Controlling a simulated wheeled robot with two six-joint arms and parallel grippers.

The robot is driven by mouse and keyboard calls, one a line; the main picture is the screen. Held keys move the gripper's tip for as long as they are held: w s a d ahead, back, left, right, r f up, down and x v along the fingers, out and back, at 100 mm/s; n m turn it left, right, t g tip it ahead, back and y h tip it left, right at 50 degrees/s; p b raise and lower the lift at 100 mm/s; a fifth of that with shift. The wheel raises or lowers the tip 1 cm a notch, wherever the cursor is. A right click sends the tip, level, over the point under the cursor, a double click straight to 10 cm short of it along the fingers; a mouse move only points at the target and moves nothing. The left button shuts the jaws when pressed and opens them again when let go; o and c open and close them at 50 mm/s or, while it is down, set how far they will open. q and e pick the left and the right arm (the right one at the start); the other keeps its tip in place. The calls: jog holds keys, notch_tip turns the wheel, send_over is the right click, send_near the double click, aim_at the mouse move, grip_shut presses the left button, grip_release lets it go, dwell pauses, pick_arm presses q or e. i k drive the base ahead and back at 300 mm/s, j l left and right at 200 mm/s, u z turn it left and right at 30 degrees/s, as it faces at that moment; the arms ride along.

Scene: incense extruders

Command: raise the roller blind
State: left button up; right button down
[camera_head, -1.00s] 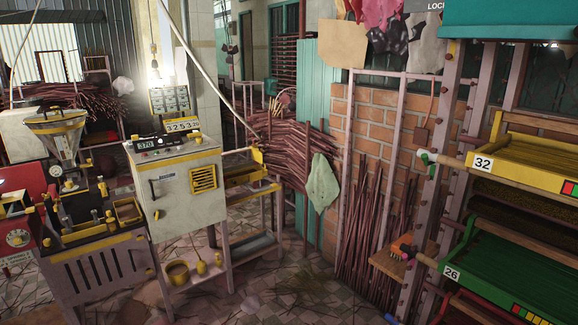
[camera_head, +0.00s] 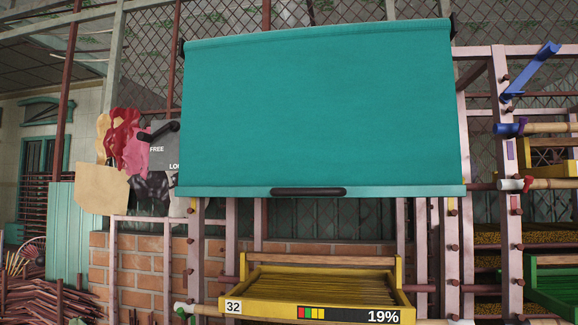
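The teal roller blind (camera_head: 320,115) hangs lowered in the middle of the camera_head view, in front of a wire mesh and a pink frame. Its bottom bar carries a black handle (camera_head: 308,192) near the middle. A black bracket shows at each top end. Neither of my grippers is in view.
A yellow tray (camera_head: 262,285) marked 32 and 19% sits on the rack below the blind. A brick wall (camera_head: 140,275) and hanging cloths (camera_head: 122,140) are to the left. A blue lever (camera_head: 532,70) and a green tray (camera_head: 555,290) are on the right.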

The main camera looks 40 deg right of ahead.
aim_at(443, 190)
jog(key=z, duration=1.25)
